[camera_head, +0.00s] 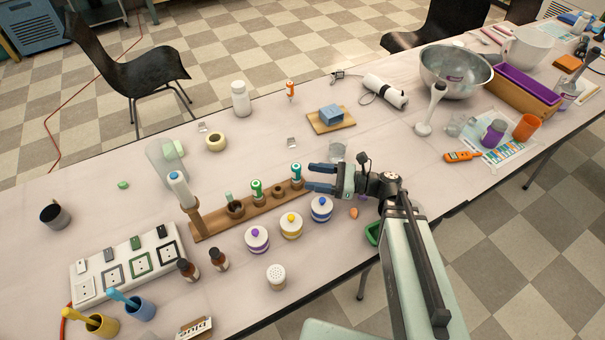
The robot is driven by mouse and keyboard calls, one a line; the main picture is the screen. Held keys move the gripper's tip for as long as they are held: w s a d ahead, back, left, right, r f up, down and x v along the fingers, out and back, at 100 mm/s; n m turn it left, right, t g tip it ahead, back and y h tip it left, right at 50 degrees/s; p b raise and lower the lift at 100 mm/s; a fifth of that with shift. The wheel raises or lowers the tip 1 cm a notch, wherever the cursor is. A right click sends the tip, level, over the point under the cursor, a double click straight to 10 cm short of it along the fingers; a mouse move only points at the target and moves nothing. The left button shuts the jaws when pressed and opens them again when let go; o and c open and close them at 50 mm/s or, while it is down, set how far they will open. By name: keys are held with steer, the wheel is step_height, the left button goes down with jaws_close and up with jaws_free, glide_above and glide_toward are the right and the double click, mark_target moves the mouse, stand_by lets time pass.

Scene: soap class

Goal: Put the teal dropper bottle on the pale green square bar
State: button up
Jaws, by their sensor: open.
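The teal dropper bottle (296,173) stands upright at the right end of a wooden rack (213,228). My gripper (312,177) is open, with its two blue fingers pointing left at the bottle. The bottle is just beyond the fingertips, and the space between the fingers looks empty. I cannot tell whether a finger touches it. What looks like the pale green square bar (177,148) lies farther left, behind the rack.
A tape roll (215,141) and a blue block (331,112) on a board lie behind. The table between tape and rack is mostly clear.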

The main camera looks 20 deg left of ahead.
stand_by(0.3)
steer(key=shift+w+a+r, duration=0.25)
steer(key=shift+a+r, duration=0.05)
steer(key=shift+r, duration=0.35)
steer(key=shift+s+a+f, duration=0.1)
steer(key=shift+s+a, duration=0.15)
steer(key=shift+a, duration=0.95)
steer(key=shift+s+a+f, duration=0.1)
steer(key=shift+s+a, duration=0.15)
steer(key=shift+a, duration=0.95)
steer(key=shift+s+a, duration=0.25)
steer(key=shift+a, duration=0.95)
steer(key=shift+c, duration=0.2)
jaws_close()
steer(key=shift+r, duration=0.1)
step_height(320, 180, up, 10)
